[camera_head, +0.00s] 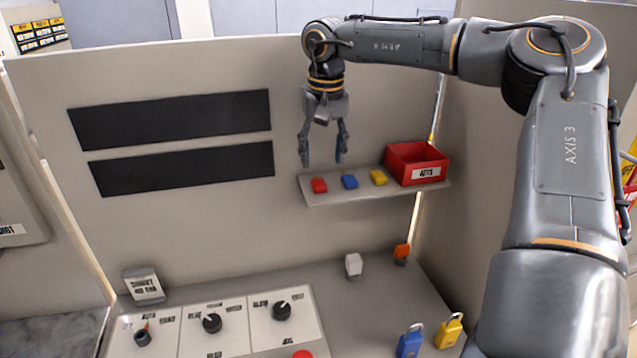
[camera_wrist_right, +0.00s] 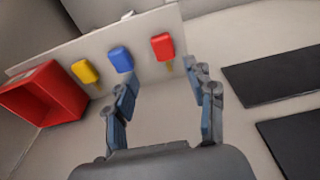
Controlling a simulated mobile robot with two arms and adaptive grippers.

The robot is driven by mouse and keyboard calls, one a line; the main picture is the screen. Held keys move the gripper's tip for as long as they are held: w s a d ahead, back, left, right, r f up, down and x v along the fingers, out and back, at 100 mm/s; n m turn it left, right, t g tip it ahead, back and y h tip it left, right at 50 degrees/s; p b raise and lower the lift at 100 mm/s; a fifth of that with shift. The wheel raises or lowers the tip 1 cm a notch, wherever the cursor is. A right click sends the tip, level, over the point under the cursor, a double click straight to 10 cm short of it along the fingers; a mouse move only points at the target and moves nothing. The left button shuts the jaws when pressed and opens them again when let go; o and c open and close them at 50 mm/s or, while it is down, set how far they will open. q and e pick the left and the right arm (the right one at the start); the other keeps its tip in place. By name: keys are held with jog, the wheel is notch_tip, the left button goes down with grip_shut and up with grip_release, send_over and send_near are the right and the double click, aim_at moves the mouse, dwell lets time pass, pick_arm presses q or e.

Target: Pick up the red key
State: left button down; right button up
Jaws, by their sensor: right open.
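The red key (camera_head: 319,185) is at the left end of a small wall shelf (camera_head: 325,198), beside a blue key (camera_head: 349,182) and a yellow key (camera_head: 378,177). In the right wrist view the red key (camera_wrist_right: 163,47) shows beyond my fingertips, nearer the right-hand finger, with a thin brass-coloured part below its head. My right gripper (camera_head: 322,160) points down just above the shelf, over the red and blue keys in the picture. It is open and empty, and it also shows in the right wrist view (camera_wrist_right: 165,90). My left gripper is not in view.
A red labelled box (camera_head: 415,164) stands at the shelf's right end. Below is a console with knobs (camera_head: 212,323), a white block (camera_head: 353,265), an orange item (camera_head: 401,253), and blue (camera_head: 410,342) and yellow (camera_head: 448,332) padlocks. The wall left of the shelf carries two dark panels (camera_head: 170,119).

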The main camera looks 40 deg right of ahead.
aim_at(317, 179)
jog(key=shift+w+a+f+p, duration=0.1)
jog(key=shift+w+f+p, duration=0.05)
jog(key=shift+f+p, duration=0.35)
jog(key=shift+w+a+f+p, duration=0.1)
jog(key=shift+w+f+p, duration=0.05)
jog(key=shift+f+p, duration=0.25)
jog(key=f, duration=0.1)
jog(key=f+p, duration=0.1)
jog(key=f, duration=0.1)
jog(key=shift+w+f, duration=0.15)
jog(key=shift+w, duration=0.2)
jog(key=shift+w+d+f, duration=0.1)
jog(key=shift+d+f, duration=0.05)
jog(key=shift+f, duration=0.05)
jog(key=shift+r, duration=0.1)
jog(key=c, duration=0.7)
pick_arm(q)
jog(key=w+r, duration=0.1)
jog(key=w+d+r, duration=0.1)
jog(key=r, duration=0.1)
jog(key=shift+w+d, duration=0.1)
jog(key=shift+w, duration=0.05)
pick_arm(e)
jog(key=c, duration=0.3)
